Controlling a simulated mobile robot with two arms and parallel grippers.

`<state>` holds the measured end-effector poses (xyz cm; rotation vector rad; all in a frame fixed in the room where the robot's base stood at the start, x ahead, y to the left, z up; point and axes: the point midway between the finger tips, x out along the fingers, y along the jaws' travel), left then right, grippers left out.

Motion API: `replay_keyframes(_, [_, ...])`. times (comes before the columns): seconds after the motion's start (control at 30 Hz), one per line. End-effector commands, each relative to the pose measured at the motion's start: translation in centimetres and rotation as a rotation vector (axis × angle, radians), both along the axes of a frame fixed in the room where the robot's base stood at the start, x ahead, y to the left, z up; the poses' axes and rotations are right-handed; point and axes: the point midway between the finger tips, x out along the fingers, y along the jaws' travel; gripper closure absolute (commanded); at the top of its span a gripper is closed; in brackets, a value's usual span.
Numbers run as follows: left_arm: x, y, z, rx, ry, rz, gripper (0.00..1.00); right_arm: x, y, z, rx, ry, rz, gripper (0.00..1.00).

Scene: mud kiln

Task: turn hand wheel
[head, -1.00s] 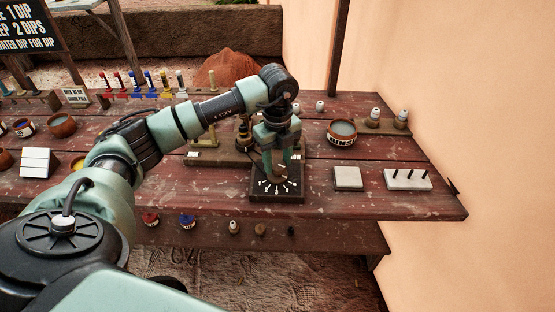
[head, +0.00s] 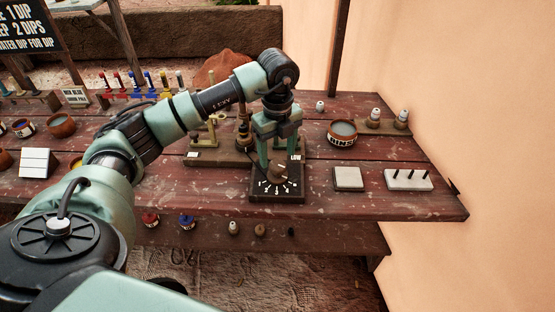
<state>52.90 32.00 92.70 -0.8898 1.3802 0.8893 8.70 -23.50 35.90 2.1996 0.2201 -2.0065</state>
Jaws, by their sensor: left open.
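A dark square dial board (head: 261,194) with white numbers and marks lies near the table's front edge. A small brownish knob (head: 278,173), which looks like the hand wheel, sits in the middle of the dial. My left gripper (head: 278,164) points down over the knob with its fingers apart, one on each side. The fingers partly hide the knob, and I cannot tell whether they touch it. A "LOW" label (head: 296,157) shows just right of the fingers. My right gripper is not in view.
Brass-coloured fittings (head: 209,133) stand behind and left of the dial. A lower shelf (head: 330,236) holds small bottles.

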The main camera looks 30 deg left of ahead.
Motion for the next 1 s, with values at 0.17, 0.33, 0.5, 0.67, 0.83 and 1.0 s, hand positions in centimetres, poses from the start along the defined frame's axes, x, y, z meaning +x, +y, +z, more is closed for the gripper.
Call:
replay_keyframes(0.17, [0.1, 0.0, 3.0, 0.0, -0.004, 0.0, 0.36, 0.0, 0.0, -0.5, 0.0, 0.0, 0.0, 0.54])
replay_keyframes(0.33, [0.0, 0.0, 4.5, 0.0, -0.001, 0.0, 0.36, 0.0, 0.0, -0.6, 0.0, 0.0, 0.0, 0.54])
replay_keyframes(0.5, [0.0, 0.0, 4.7, 0.0, -0.001, 0.0, 0.36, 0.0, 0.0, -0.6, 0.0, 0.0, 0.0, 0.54])
replay_keyframes(0.67, [0.0, 0.0, 4.7, 0.0, -0.001, 0.0, 0.36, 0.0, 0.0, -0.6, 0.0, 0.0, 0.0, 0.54])
replay_keyframes(0.83, [0.0, 0.0, 4.7, 0.0, -0.001, 0.0, 0.36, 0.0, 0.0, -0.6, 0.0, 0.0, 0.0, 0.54])
replay_keyframes(1.0, [0.1, -1.7, 4.0, -0.05, -0.013, -0.042, 0.36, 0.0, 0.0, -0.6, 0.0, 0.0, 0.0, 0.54])
